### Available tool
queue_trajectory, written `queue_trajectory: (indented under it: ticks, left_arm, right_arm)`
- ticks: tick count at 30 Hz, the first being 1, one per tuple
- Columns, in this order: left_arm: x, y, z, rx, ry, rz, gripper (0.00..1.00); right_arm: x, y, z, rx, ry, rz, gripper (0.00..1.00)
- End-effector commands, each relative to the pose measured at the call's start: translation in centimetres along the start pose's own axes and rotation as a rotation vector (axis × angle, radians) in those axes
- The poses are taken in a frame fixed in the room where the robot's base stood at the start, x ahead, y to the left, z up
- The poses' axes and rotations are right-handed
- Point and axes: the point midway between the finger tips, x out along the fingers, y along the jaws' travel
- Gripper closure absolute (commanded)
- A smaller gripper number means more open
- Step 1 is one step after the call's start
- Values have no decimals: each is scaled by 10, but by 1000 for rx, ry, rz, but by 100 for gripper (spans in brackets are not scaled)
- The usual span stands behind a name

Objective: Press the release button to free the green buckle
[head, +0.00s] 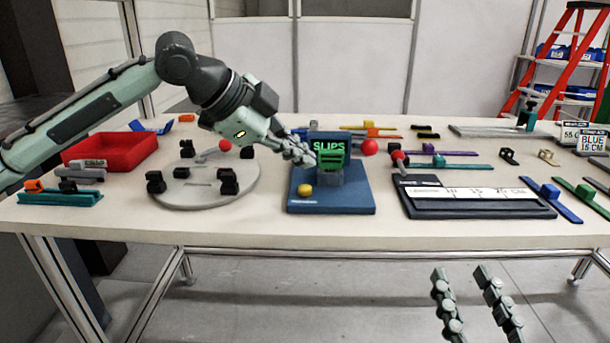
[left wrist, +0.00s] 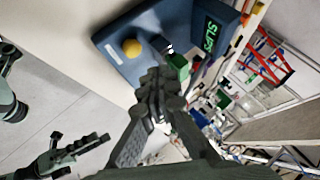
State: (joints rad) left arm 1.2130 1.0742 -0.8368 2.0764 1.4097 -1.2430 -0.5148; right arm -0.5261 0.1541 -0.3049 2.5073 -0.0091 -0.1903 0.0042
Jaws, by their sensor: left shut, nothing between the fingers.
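The blue fixture (head: 350,203) stands on the table with a dark display reading "SLIPS" in green (head: 329,144). The green buckle (head: 330,160) sits at a grey block (head: 329,177) below the display; it also shows in the left wrist view (left wrist: 179,66). A round yellow button (head: 304,190) is at the fixture's front left, clear in the left wrist view (left wrist: 131,48). My left gripper (head: 309,160) is shut and empty, its tips just left of the buckle; whether they touch is unclear. My right gripper (head: 476,300) is open and empty before the table.
A round grey plate (head: 210,190) with black blocks is left of the fixture, and a red tray (head: 112,152) lies beyond it. A dark ruler board (head: 480,207) is to the right. Bare table lies along the front edge.

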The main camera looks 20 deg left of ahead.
Motion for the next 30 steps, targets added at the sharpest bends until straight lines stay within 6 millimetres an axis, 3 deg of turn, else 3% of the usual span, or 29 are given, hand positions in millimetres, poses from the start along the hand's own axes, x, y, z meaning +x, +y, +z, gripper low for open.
queue_trajectory:
  ticks: [1,9,30]
  left_arm:
    - [-7,-5,-5,0,0,1,100]
    - [-21,-15,-15,0,1,0,100]
    - [-20,-14,-15,1,0,-1,100]
  right_arm:
    - [2,0,-11,0,0,0,60]
    - [7,-1,-35,0,0,0,60]
    - [7,-1,-34,0,0,0,60]
